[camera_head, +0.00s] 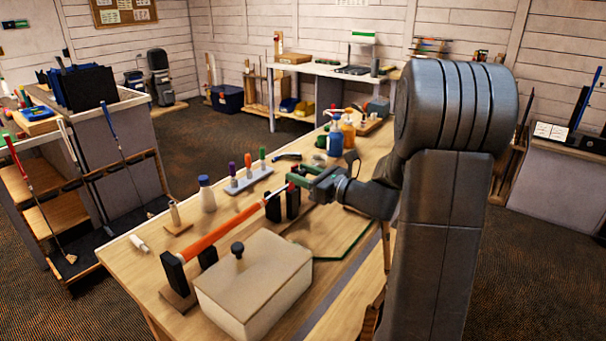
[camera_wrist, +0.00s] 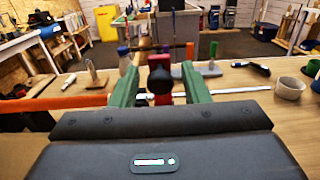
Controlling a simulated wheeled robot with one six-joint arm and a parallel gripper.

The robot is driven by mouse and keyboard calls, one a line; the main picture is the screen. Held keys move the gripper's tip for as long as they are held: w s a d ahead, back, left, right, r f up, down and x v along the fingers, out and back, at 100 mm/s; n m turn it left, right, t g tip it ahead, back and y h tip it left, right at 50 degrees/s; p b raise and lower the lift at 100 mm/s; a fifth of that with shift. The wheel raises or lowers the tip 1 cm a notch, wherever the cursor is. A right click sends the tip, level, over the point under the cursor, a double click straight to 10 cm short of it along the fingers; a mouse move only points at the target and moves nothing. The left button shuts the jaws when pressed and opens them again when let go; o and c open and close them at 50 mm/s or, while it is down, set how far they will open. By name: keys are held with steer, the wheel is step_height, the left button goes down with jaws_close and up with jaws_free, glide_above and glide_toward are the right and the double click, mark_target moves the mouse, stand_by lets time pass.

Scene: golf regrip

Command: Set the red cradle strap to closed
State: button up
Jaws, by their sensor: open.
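The red cradle strap (camera_wrist: 159,61) shows in the wrist view as a small red piece above a dark knob-like part, between my gripper's two green fingers. In the head view only a small red bit (camera_head: 291,187) shows, beside the fingertips at the far end of the cradle. My gripper (camera_head: 308,179) is open around or just short of the strap; contact cannot be told. The cradle's dark posts (camera_head: 273,208) hold a club with an orange grip (camera_head: 215,236). Whether the strap lies open or closed is not clear.
A lidded box (camera_head: 255,280) with a black knob stands on the bench in front of the cradle. A rack of coloured tools (camera_head: 248,180), a white bottle (camera_head: 207,195) and blue and orange bottles (camera_head: 335,140) stand behind. A grey cup (camera_wrist: 290,88) is at right in the wrist view.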

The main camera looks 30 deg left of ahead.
jaws_close()
